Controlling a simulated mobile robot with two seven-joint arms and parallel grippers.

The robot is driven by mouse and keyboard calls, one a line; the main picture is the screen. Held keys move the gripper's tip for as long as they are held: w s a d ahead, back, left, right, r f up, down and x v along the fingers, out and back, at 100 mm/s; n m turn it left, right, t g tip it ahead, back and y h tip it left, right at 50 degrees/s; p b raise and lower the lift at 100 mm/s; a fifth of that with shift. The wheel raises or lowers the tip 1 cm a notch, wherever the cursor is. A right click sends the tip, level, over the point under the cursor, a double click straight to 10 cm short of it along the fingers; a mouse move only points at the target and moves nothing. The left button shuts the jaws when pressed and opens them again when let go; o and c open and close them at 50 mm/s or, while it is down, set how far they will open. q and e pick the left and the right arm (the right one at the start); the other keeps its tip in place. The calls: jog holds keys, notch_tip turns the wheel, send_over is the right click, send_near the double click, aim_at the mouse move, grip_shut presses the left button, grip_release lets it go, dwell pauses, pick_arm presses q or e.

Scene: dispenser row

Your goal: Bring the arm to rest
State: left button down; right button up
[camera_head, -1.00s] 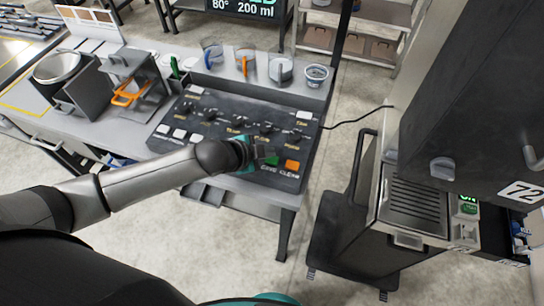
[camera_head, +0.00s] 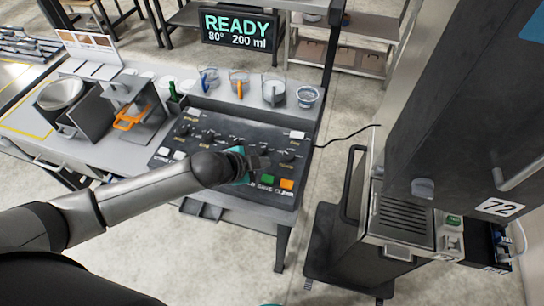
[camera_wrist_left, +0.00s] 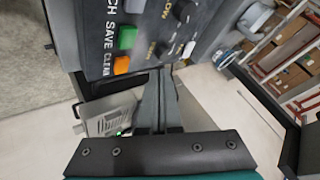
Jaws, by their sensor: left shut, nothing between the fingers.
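My left gripper (camera_head: 258,162) is over the dark control panel (camera_head: 215,150), just behind the green button (camera_head: 267,181) and the orange button (camera_head: 287,184) in the head view. In the left wrist view its fingers (camera_wrist_left: 158,98) are together, with nothing between them. There the green button (camera_wrist_left: 128,37) and orange button (camera_wrist_left: 122,65) lie up and left of the fingertips. The fingers look clear of the buttons, but contact with the panel is hard to judge. My right gripper is not in view.
Several cups, including a clear one (camera_head: 273,90), stand behind the panel. A display (camera_head: 240,28) reads READY, 80°, 200 ml. A dark machine with a slatted tray (camera_head: 405,212) stands on the right. Floor between table and machine is open.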

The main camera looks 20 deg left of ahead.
pick_arm(q)
jog(key=s+d+r+n+g, duration=0.1)
jog(key=s+d+r+n, duration=0.1)
jog(key=s+d+n, duration=0.35)
jog(key=s+a+r+n+g+y, duration=0.2)
jog(key=s+a+n, duration=0.15)
jog(key=s, duration=0.45)
jog(key=s+a+r+n+g+y, duration=0.1)
jog(key=s+a+n+g+y, duration=0.15)
jog(key=s+a, duration=0.45)
notch_tip(320, 180, down, 32)
jog(key=s+d+b, duration=0.2)
jog(key=s+b, duration=0.1)
jog(key=b, duration=0.8)
jog(key=s+a+f+g+b, duration=0.1)
jog(key=s+f+b, duration=0.4)
jog(key=f, duration=0.8)
jog(key=s+a+f+b, duration=0.1)
jog(key=s+f+b, duration=0.5)
jog(key=s+f, duration=0.4)
notch_tip(320, 180, down, 3)
jog(key=shift+s+a+f+g, duration=0.1)
jog(key=shift+s+a+g, duration=0.1)
jog(key=shift+s+g, duration=0.15)
